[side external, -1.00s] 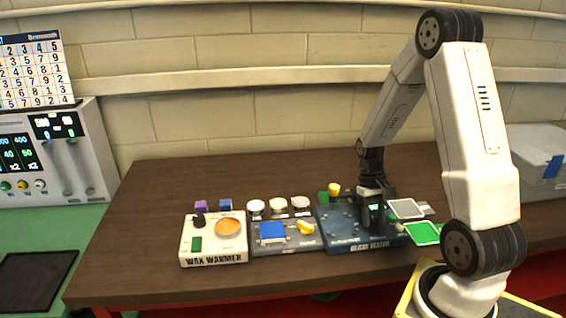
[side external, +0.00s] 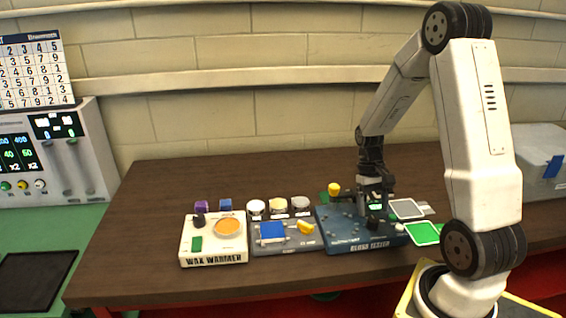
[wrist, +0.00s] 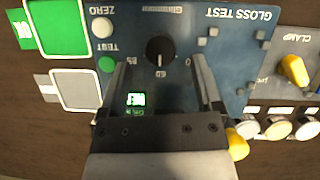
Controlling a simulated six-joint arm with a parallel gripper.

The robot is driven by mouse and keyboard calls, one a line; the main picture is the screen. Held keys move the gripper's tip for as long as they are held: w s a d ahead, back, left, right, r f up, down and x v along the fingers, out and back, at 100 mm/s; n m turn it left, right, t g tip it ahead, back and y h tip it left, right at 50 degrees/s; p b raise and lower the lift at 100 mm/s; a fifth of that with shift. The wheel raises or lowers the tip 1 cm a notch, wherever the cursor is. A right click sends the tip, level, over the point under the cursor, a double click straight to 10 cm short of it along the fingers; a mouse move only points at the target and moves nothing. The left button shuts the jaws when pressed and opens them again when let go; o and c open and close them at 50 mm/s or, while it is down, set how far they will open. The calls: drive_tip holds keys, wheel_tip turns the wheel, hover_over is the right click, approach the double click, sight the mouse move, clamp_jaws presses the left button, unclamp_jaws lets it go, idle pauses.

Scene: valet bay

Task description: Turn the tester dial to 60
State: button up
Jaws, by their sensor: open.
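The gloss tester (side external: 345,237) is a dark blue box on the brown table, labelled GLOSS TEST in the wrist view (wrist: 245,20). Its black round dial (wrist: 160,50) lies between and just beyond my fingertips in the wrist view. The scale marks 85, 60 and 20 or 0 stand around its near side, with 60 nearest my palm. I cannot tell surely where the pointer is set. A small lit green display (wrist: 136,99) sits between my fingers; its reading is unclear. My gripper (wrist: 159,62) is open and empty, above the tester in the side view (side external: 376,206).
Green (side external: 422,233) and grey (side external: 406,209) panels lie to the right. The clamp unit with a yellow lever (side external: 306,228), jars (side external: 278,203) and wax warmer (side external: 213,258) stand left.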

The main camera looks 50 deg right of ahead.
drive_tip(key=shift+v, duration=2.45)
drive_tip(key=w+a+n, duration=0.1)
drive_tip(key=a, duration=0.2)
drive_tip(key=w+a+n+t+h, duration=0.1)
drive_tip(key=a, duration=0.2)
drive_tip(key=w+a+n+t+h, duration=0.1)
drive_tip(key=a, duration=0.2)
drive_tip(key=shift+w+a+f, duration=0.3)
drive_tip(key=shift+w, duration=0.05)
drive_tip(key=a+n+t, duration=0.4)
drive_tip(key=a, duration=0.8)
drive_tip(key=shift+n+h, duration=0.3)
drive_tip(key=shift+d+f, duration=0.1)
